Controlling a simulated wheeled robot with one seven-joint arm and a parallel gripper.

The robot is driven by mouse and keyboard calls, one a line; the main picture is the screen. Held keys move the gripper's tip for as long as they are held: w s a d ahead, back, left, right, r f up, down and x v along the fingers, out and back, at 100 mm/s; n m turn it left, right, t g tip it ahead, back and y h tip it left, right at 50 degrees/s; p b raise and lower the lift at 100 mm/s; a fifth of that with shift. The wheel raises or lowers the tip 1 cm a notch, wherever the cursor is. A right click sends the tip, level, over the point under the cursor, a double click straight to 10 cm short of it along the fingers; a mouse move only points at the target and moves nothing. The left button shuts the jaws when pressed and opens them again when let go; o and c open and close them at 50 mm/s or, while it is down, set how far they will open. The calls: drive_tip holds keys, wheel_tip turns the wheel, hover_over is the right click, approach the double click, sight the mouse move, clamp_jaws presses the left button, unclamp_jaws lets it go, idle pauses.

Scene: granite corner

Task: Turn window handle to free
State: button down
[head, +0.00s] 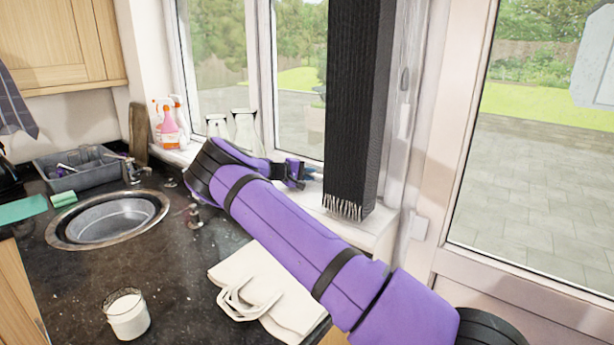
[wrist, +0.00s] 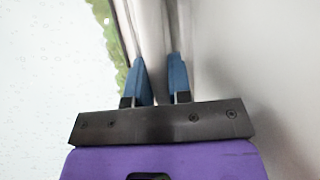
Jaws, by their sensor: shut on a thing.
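The window (head: 262,75) stands behind the counter, with pale frames and glass. My gripper (head: 312,173) is low in front of it, just left of the hanging dark scarf, its fingertips small in the head view. In the wrist view my gripper (wrist: 158,72) has its two blue fingers a short gap apart, on either side of a pale grey upright bar, which seems to be the window handle (wrist: 152,35). The fingers are shut on it. The handle cannot be made out in the head view, and its turn angle is unclear.
A dark fringed scarf (head: 354,110) hangs right beside my gripper. A cloth bag (head: 265,285), a white jar (head: 126,313) and a sink (head: 105,218) are on the counter.

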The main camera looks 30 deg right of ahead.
drive_tip(key=shift+r, duration=0.15)
drive_tip(key=r+m+t, duration=0.1)
drive_tip(key=r+m+y, duration=0.1)
drive_tip(key=m, duration=0.1)
drive_tip(key=shift+s+r+t+y, duration=0.3)
drive_tip(key=shift+t, duration=0.1)
drive_tip(key=shift+s+d+r+m+t+y, duration=0.25)
drive_tip(key=shift+s+r+m+t+y, duration=0.35)
drive_tip(key=shift+r+m+t, duration=0.45)
drive_tip(key=s+m+t, duration=0.1)
drive_tip(key=s+r+m+t, duration=0.1)
drive_tip(key=m, duration=0.1)
drive_tip(key=shift+d+r+y, duration=0.1)
drive_tip(key=shift+d+y, duration=0.3)
drive_tip(key=shift+s+d+r+m+t, duration=0.15)
drive_tip(key=shift+s+d+m+t, duration=0.05)
drive_tip(key=shift+s+m+t, duration=0.35)
drive_tip(key=shift+s+d+r+m+t, duration=0.15)
drive_tip(key=shift+s+m+t, duration=0.25)
drive_tip(key=shift+s+m, duration=0.2)
drive_tip(key=shift+f+y, duration=0.1)
drive_tip(key=shift+y, duration=0.2)
drive_tip(key=c, duration=1.1)
unclamp_jaws()
drive_tip(key=shift+o, duration=0.2)
